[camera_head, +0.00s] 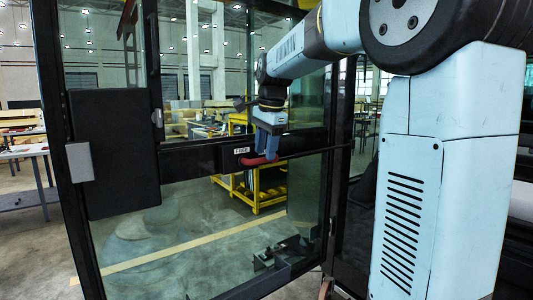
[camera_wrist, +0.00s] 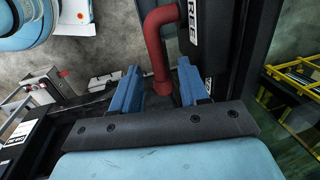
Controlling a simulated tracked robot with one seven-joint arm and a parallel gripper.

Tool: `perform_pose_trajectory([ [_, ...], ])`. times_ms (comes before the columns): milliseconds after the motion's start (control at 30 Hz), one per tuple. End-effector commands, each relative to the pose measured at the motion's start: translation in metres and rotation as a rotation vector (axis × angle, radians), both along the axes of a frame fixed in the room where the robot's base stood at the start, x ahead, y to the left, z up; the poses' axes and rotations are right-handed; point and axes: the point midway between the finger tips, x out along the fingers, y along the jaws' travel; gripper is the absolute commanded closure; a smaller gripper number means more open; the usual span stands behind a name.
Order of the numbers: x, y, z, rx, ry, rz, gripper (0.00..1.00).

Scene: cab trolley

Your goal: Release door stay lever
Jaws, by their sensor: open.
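The red door stay lever (camera_head: 259,161) sits on the black crossbar (camera_head: 205,157) of the glazed cab door, beside a white label (camera_head: 241,150) reading FREE. In the wrist view the lever (camera_wrist: 161,55) is a bent red bar, with its free end reaching down between my two blue fingers. My gripper (camera_head: 268,148) is at the lever, open, with one finger on each side of it. In the wrist view my gripper (camera_wrist: 158,70) shows a clear gap on the left of the lever and a smaller one on the right. Whether a finger touches it I cannot tell.
The door's glass (camera_head: 180,225) and black frame stand close around the crossbar. A black panel (camera_head: 112,150) is at the door's left side. A yellow rack (camera_head: 262,188) stands behind the glass. In the wrist view a grey box with a red button (camera_wrist: 63,73) is at left.

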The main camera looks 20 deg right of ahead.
Motion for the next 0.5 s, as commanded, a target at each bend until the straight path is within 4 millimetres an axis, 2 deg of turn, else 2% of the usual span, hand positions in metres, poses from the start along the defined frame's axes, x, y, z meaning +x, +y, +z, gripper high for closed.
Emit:
perform_pose_trajectory([
  [200,0.003,0.001,-0.015,0.0,0.001,0.0,0.56],
  [500,0.003,0.001,-0.016,0.0,-0.001,0.001,0.56],
])
